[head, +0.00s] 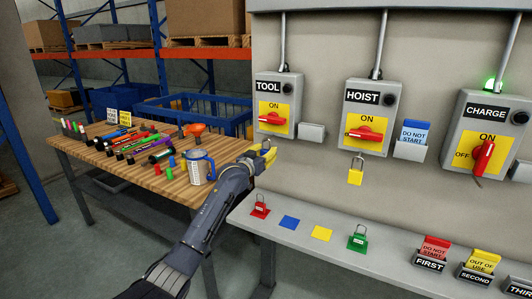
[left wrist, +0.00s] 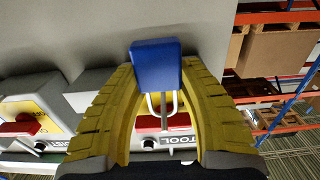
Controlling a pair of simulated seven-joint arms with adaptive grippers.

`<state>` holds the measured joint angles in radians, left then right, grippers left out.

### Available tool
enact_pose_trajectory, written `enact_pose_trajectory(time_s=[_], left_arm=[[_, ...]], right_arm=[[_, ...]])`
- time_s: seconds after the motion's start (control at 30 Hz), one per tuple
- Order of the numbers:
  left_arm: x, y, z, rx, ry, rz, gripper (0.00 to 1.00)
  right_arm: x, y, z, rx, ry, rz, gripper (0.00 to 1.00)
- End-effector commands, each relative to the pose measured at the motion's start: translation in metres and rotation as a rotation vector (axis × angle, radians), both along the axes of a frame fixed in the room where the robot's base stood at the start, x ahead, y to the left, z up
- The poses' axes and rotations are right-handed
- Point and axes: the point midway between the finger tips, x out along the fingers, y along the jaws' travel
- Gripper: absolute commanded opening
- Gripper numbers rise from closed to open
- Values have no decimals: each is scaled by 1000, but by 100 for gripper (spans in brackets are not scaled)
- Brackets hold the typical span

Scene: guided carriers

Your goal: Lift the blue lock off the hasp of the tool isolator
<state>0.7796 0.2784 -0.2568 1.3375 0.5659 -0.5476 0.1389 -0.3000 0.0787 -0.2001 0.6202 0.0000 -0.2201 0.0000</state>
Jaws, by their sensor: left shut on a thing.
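The blue lock (left wrist: 156,65) sits between the fingers of my left gripper (left wrist: 157,80), which is shut on it. Its pale shackle (left wrist: 152,104) points toward the tool isolator (left wrist: 183,139) in the left wrist view. I cannot tell whether the shackle is still around the hasp. The isolator's red handle (head: 272,119) lies roughly level beside "ON". My right gripper is not in view.
A grey ledge (head: 385,260) bears a red lock (head: 260,208), a blue square (head: 289,223), a yellow square (head: 322,233) and a green lock (head: 357,241). A yellow lock (head: 356,173) hangs under the hoist isolator (head: 371,105). A mug (head: 200,168) and markers crowd the wooden table (head: 90,160).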

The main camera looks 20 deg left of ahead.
Motion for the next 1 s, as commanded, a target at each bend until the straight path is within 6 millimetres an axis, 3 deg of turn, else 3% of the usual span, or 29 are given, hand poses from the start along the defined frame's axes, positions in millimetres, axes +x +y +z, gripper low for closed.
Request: enact_pose_trajectory(time_s=[1.0], left_arm=[[0, 0, 11, 0, -1, 0, 6]], right_arm=[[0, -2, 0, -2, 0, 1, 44]])
